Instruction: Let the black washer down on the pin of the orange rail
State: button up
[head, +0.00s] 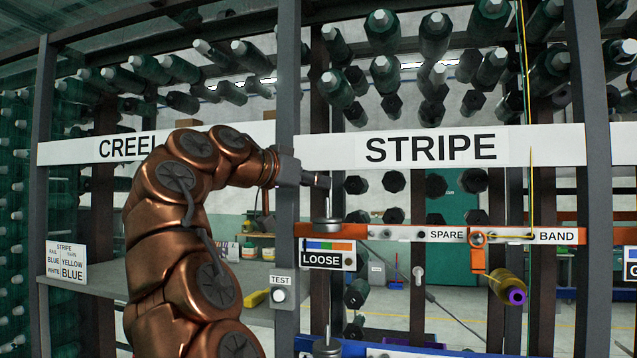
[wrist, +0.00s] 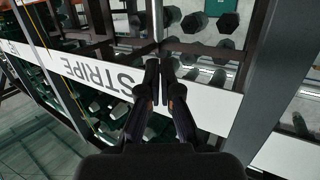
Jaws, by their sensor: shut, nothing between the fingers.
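The orange rail (head: 308,230) runs across the right half of the head view, with a white strip reading SPARE and BAND. A thin upright pin (head: 328,203) stands near its left end. A grey disc-like piece (head: 327,222) sits low around that pin, at the rail's top edge. I cannot tell whether it is the black washer, and no clearly black washer shows elsewhere. My gripper (head: 325,181) is just above the pin, pointing right. In the wrist view its two dark fingers (wrist: 163,85) are together with nothing seen between them.
A white STRIPE board (head: 540,146) crosses above the rail. A LOOSE sign (head: 325,258) hangs below it, and a yellow spool (head: 507,287) hangs at right. A lower blue rail (head: 390,350) has a similar disc (head: 327,347).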

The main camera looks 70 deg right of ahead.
jog(key=o, duration=0.4)
jog(key=v, duration=1.1)
jog(key=shift+w+a, duration=0.2)
jog(key=shift+a, duration=0.15)
jog(key=shift+a, duration=0.1)
dwell(0.5)
